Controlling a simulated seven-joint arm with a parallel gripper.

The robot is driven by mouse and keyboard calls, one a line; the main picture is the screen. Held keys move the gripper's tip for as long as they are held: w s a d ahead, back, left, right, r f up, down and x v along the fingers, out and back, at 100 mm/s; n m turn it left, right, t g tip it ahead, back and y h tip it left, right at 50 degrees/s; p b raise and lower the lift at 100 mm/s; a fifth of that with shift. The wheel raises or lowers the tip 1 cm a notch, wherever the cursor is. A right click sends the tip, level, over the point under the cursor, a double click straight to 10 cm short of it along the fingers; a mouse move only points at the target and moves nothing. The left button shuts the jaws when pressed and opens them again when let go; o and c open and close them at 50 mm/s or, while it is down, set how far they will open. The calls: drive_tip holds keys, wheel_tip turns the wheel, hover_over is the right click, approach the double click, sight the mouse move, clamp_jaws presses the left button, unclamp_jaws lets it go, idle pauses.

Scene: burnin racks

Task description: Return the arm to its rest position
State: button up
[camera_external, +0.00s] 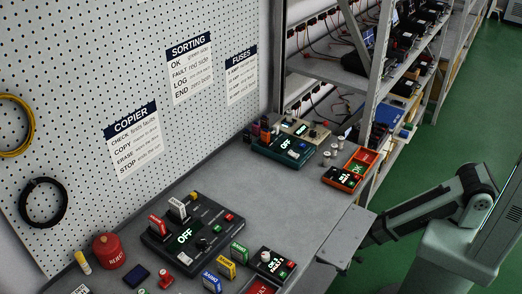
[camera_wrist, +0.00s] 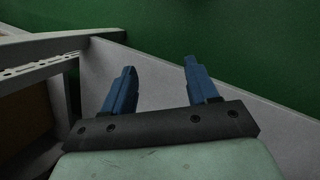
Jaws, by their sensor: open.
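My gripper (camera_wrist: 159,66) shows in the wrist view with its two blue fingers spread apart and nothing between them. Beyond the fingers are a pale grey panel or edge and green floor. In the external view my arm (camera_external: 425,211) is at the right, bent, reaching down and left toward the front right edge of the grey bench (camera_external: 310,205). I cannot clearly make out the fingertips there.
A black copier unit (camera_external: 190,232) reading OFF, a red REJECT canister (camera_external: 108,251) and coloured cartridges stand on the bench. A teal device (camera_external: 283,148) and an orange-framed box (camera_external: 342,179) are farther back. Metal racks (camera_external: 372,70) rise behind. Green floor (camera_external: 470,110) is open at right.

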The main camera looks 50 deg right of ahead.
drive_tip(key=s+d+r+m+g+y, duration=0.1)
drive_tip(key=s+d+r+m+g, duration=0.1)
drive_tip(key=s+d, duration=0.4)
drive_tip(key=s+d+r+m+g+y, duration=0.2)
drive_tip(key=s+d, duration=0.4)
drive_tip(key=s, duration=0.4)
drive_tip(key=shift+d+m+g, duration=0.35)
drive_tip(key=shift+m+g, duration=0.15)
drive_tip(key=shift+g, duration=0.1)
drive_tip(key=shift+r, duration=0.1)
idle(1.2)
